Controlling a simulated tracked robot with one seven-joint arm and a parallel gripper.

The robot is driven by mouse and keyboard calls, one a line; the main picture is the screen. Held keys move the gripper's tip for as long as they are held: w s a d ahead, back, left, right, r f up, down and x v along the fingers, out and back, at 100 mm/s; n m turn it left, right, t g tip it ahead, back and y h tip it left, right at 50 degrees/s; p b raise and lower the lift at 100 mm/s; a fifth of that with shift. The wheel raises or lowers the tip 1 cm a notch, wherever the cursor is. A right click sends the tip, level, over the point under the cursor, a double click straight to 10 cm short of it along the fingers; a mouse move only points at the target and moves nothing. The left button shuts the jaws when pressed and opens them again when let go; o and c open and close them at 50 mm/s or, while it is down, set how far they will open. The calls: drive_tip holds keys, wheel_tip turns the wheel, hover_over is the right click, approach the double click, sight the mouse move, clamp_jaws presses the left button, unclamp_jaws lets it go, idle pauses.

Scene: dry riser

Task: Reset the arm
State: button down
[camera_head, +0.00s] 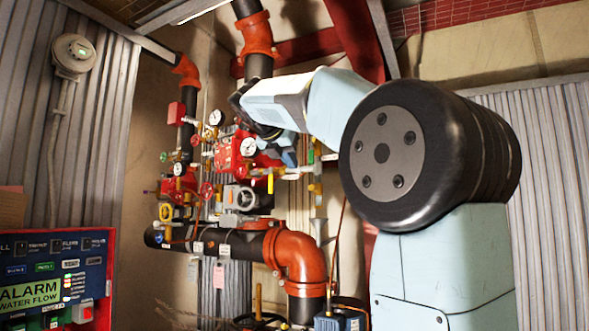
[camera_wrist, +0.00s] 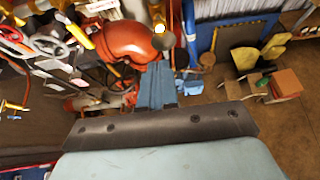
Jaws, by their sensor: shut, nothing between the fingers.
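My arm is raised in front of the riser pipework in the head view, bent at a large dark joint. My gripper (camera_wrist: 156,68) shows in the wrist view as blue-grey fingers close together, shut and empty. In the head view my gripper (camera_head: 290,157) is small and partly hidden, in front of the red valve assembly (camera_head: 236,150). I cannot tell the exact gap between them. In the wrist view an orange pipe elbow (camera_wrist: 128,38) lies just left of the fingers, with no clear contact.
Black pipe with an orange elbow (camera_head: 300,257) runs below the valves. Gauges (camera_head: 216,117) and handwheels stand close to my arm. A red alarm panel (camera_head: 55,277) is at lower left. In the wrist view, brown floor (camera_wrist: 250,115) with boxes (camera_wrist: 286,84) lies at right.

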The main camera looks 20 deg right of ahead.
idle(0.6)
drive_tip(key=s+a+f+m+y, duration=0.3)
drive_tip(key=s+f+m, duration=0.5)
drive_tip(key=f, duration=0.6)
drive_tip(key=s+a+f+m+g+y, duration=0.1)
drive_tip(key=s+a+f+m+y, duration=0.2)
drive_tip(key=s+f+m, duration=0.6)
drive_tip(key=s+a+f+m+y, duration=0.3)
drive_tip(key=s+f+m, duration=0.5)
drive_tip(key=f, duration=1)
drive_tip(key=s+a, duration=0.1)
drive_tip(key=s, duration=0.2)
drive_tip(key=shift+f+m+g, duration=0.3)
drive_tip(key=shift+g, duration=0.1)
drive_tip(key=shift+s, duration=0.1)
